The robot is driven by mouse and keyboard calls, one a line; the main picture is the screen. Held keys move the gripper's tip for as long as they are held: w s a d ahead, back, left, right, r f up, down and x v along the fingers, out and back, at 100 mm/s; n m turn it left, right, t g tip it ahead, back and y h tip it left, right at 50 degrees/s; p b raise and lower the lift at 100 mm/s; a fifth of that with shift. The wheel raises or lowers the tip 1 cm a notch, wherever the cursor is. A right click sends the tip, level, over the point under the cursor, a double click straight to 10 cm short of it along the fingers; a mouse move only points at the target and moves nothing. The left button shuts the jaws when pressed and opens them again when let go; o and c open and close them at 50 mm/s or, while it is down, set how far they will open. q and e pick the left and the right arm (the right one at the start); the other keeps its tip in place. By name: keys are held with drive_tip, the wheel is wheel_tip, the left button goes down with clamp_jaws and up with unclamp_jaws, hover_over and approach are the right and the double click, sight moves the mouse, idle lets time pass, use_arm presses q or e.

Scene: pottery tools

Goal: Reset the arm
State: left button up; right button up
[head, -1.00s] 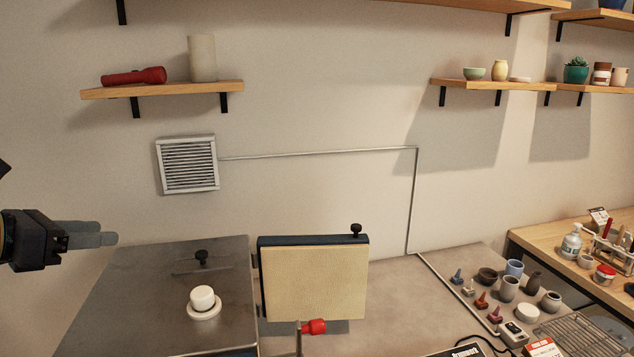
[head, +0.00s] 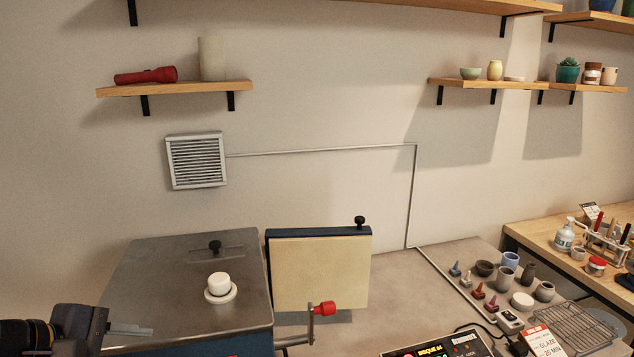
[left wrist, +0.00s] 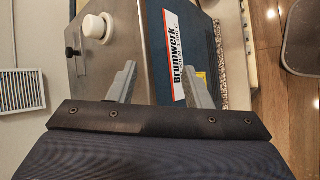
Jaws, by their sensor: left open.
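My left gripper (head: 128,330) is at the lower left of the head view, beside the front left of a metal-topped box (head: 170,285). In the left wrist view its two grey fingers (left wrist: 157,90) are apart with nothing between them. That view also shows the box's dark blue side with a "Brumwerk" label (left wrist: 178,60) beyond the fingers. My right gripper is not in view.
A white knob on a round base (head: 219,288) sits on the box top. An upright tan panel (head: 320,275) stands beside the box, with a red-handled lever (head: 323,308) in front. Small pots and a wire rack (head: 570,322) are at right. Wall shelves (head: 175,88) hang above.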

use_arm(q)
drive_tip(key=s+d+f+m+g+y, duration=0.1)
drive_tip(key=s+d+f+m, duration=0.1)
drive_tip(key=s+f+m, duration=0.5)
drive_tip(key=s+d+f+m+g+y, duration=0.1)
drive_tip(key=s+d+f+m, duration=0.2)
drive_tip(key=s+f+m, duration=0.35)
wheel_tip(320, 180, down, 10)
drive_tip(key=w+b, duration=0.2)
drive_tip(key=b, duration=0.8)
drive_tip(key=shift+w+a+f+m, duration=0.15)
drive_tip(key=shift+w+f+m, duration=0.05)
drive_tip(key=shift+m, duration=0.25)
